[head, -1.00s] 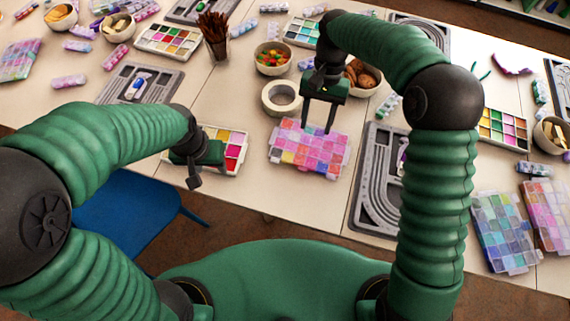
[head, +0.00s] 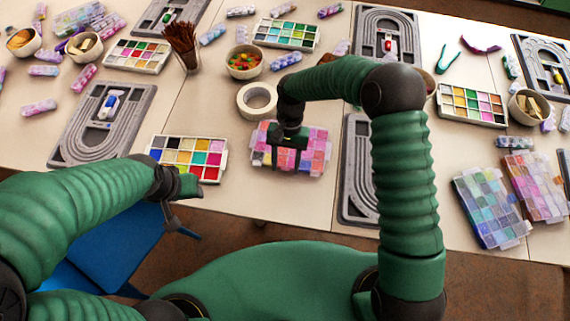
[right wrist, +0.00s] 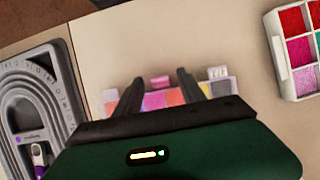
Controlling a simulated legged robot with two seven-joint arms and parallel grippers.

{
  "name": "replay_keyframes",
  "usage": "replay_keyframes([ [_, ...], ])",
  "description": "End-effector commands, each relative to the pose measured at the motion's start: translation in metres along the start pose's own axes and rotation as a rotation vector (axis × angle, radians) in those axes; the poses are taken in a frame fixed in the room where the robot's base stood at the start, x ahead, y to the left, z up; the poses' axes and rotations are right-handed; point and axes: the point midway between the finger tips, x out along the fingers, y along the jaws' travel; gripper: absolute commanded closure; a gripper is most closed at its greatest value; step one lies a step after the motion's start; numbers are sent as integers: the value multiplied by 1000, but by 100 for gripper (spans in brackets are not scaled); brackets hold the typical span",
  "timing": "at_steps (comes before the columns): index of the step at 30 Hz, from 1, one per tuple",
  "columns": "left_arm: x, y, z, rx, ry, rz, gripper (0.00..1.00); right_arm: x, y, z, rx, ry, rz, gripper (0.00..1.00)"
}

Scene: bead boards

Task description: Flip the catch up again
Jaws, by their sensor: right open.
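The bead box (head: 318,150), a flat clear case of pink, orange and purple compartments, lies on the table in the head view. My right gripper (head: 288,165) is over its left and middle part, fingers pointing down. In the right wrist view the gripper (right wrist: 180,85) is open and empty. A small pink tab (right wrist: 160,81), which looks like the catch, shows on the box's far edge between the fingers. Whether it is up or down I cannot tell. The gripper body hides much of the box. My left gripper (head: 187,190) hangs by the table's front edge, its jaws unclear.
A paint-like bead tray (head: 190,150) is left of the box. A roll of white tape (head: 257,101) and a bowl of beads (head: 245,63) stand behind it. A grey bead board (head: 356,185) lies to its right. A blue chair (head: 115,250) is below the table's edge.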

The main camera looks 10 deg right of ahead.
Motion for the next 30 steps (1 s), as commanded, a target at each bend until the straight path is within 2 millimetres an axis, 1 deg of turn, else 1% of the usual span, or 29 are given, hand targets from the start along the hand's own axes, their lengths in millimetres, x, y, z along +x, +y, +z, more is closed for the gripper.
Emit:
replay_keyframes([
  [3, 0, 0, 0, 0, 0, 0, 53, 6, 0, 0, 0, 1, 0, 53],
  [9, 0, 0, 0, 0, 0, 0, 53, 7, -1, 0, -1, 1, 0, 53],
  [10, 0, 0, 0, 0, 0, 0, 53, 7, -1, 0, -1, 1, 0, 54],
  [18, 0, 0, 0, 0, 0, 0, 53, 7, -1, 0, -1, 1, -1, 89],
  [21, 0, 0, 0, 0, 0, 0, 53, 7, -1, 0, -1, 1, -1, 100],
  [26, 0, 0, 0, 0, 0, 0, 53, 6, -1, 0, 0, -2, -1, 100],
  [30, -6, 0, -1, 0, 0, 0, 53, 4, -1, -3, 3, -58, -1, 100],
])
